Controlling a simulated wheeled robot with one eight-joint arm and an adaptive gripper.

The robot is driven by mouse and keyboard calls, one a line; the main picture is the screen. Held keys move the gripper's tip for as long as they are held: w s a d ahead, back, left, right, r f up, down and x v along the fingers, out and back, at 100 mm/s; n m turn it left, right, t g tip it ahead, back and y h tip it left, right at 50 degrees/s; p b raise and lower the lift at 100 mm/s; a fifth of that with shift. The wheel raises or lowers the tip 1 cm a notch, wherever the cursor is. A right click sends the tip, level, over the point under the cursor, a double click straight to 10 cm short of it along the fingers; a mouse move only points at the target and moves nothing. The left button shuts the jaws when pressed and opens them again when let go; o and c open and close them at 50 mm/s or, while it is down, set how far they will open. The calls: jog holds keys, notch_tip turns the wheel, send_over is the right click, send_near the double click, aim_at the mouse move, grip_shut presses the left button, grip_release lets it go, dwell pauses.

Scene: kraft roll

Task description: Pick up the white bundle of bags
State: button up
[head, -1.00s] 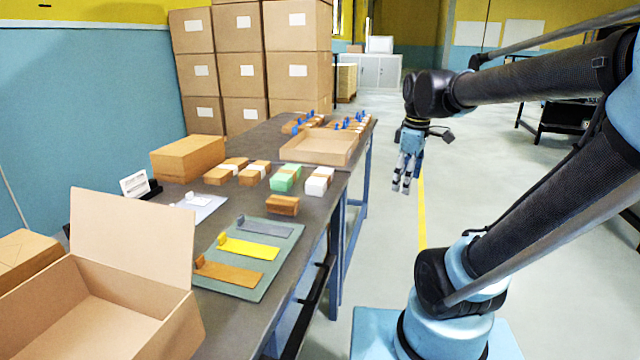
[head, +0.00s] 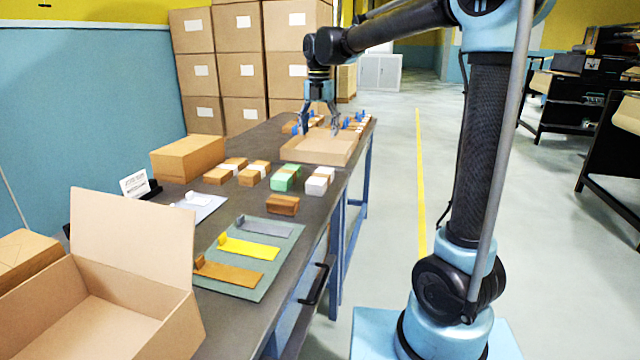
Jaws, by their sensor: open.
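My gripper (head: 319,133) is open and hangs with fingers down over the shallow cardboard tray, beyond the white bundle in the picture. It is apart from the bundle and nothing shows between its fingers.
Two brown bundles (head: 254,174) stand left of the green one, and a brown block (head: 283,204) lies in front. The shallow tray (head: 322,152) is behind the row. A mat (head: 262,288) with coloured strips and an open carton (head: 130,235) are nearer.

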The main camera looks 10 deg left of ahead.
send_over(321, 175)
jog(key=f, duration=1.1)
jog(key=shift+s+a+f, duration=0.25)
jog(key=shift+a+f, duration=0.1)
jog(key=shift+a, duration=0.05)
jog(key=shift+w+d+f, duration=0.1)
jog(key=shift+d+f, duration=0.1)
jog(key=shift+f, duration=1.2)
jog(key=shift+d+f, duration=0.15)
jog(key=shift+f, duration=1.25)
jog(key=c, duration=1.2)
